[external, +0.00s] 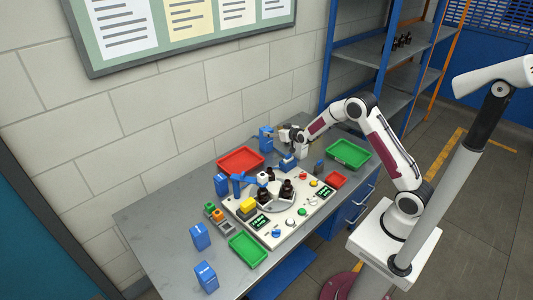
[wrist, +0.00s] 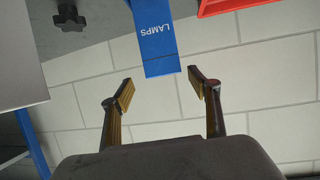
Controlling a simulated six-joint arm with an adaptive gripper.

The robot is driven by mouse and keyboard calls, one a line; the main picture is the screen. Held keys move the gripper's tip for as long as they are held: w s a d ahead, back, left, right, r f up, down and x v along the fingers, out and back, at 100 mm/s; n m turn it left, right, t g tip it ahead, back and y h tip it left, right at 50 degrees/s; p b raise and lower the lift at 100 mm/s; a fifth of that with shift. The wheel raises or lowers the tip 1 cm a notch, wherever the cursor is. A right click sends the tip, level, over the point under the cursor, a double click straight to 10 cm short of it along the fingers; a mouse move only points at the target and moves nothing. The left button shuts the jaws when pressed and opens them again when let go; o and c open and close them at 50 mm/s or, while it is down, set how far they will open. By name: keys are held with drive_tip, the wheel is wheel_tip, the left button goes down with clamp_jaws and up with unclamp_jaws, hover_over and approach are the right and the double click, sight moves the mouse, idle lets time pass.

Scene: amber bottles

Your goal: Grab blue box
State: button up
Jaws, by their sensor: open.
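A blue box labelled LAMPS (wrist: 158,42) stands upright on the grey table in the wrist view, with its lettering upside down there. It appears to be the blue box at the back of the table (external: 266,139) in the external view. My gripper (wrist: 160,84) is open and empty, its two fingers spread wide on either side of the box's line. The near end of the box lies just beyond the fingertips, with a visible gap. In the external view my gripper (external: 286,134) is close to the right of this box.
A red tray (external: 240,161) lies left of the box, and its edge (wrist: 222,6) shows in the wrist view. Other blue boxes (external: 200,236) stand along the table's left. A white panel with dark bottles (external: 286,190) fills the middle. A green tray (external: 349,153) is at right.

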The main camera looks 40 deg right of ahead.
sight(267, 127)
drive_tip(key=shift+w+f, duration=0.2)
drive_tip(key=shift+w, duration=0.25)
drive_tip(key=shift+w, duration=0.15)
drive_tip(key=shift+w+a+f, duration=0.1)
drive_tip(key=shift+w+f, duration=0.05)
drive_tip(key=shift+w, duration=0.55)
drive_tip(key=shift+w+a+f, duration=0.1)
drive_tip(key=shift+w, duration=0.6)
drive_tip(key=shift+x, duration=1.1)
drive_tip(key=shift+d, duration=0.1)
drive_tip(key=c, duration=1.6)
